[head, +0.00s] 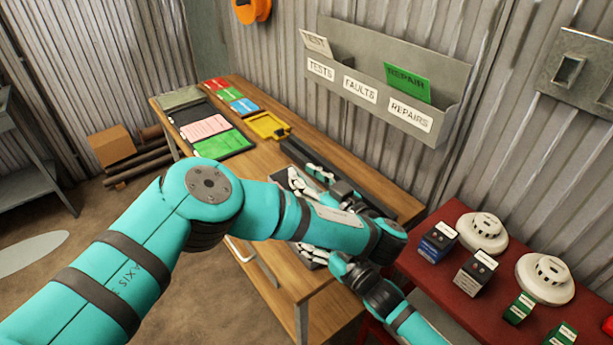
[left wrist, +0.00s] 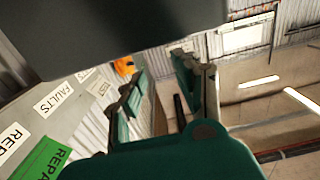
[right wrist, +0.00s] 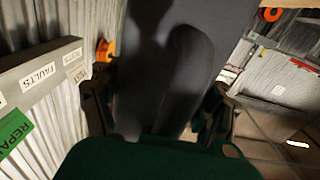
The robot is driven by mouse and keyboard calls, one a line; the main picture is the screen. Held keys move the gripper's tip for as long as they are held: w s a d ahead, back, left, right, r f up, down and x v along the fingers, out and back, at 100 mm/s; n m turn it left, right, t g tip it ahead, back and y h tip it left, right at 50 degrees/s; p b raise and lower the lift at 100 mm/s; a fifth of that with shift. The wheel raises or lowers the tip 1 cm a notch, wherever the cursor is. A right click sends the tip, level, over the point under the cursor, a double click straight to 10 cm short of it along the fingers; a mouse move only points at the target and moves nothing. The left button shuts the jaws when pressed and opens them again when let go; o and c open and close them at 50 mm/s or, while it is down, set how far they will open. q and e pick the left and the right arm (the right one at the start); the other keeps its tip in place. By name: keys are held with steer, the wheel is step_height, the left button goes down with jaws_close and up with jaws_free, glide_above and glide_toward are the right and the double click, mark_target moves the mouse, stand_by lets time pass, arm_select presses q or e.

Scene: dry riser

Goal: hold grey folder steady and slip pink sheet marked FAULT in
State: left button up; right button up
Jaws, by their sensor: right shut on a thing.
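The pink sheet (head: 205,127) lies flat in a black tray at the far left end of the wooden table; its print is too small to read. A plain grey panel, seemingly the grey folder (right wrist: 228,38), fills the middle of the right wrist view. My right gripper (right wrist: 158,112) is shut on it, with one finger at each side. In the head view the folder is mostly hidden by my arms. My left gripper (head: 306,177) is open and empty over the table, right of the tray; its spread fingers (left wrist: 160,100) also show in the left wrist view.
A green sheet (head: 222,145) lies beside the pink one, with small coloured cards behind. A yellow clipboard (head: 268,125) lies nearby. A wall rack (head: 345,62) labelled TESTS, FAULTS and REPAIRS hangs above. A red bench (head: 440,262) with detectors and boxes stands at right.

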arm_select(q)
step_height(320, 180, up, 10)
stand_by(0.5)
arm_select(e)
steer(key=o, duration=1.4)
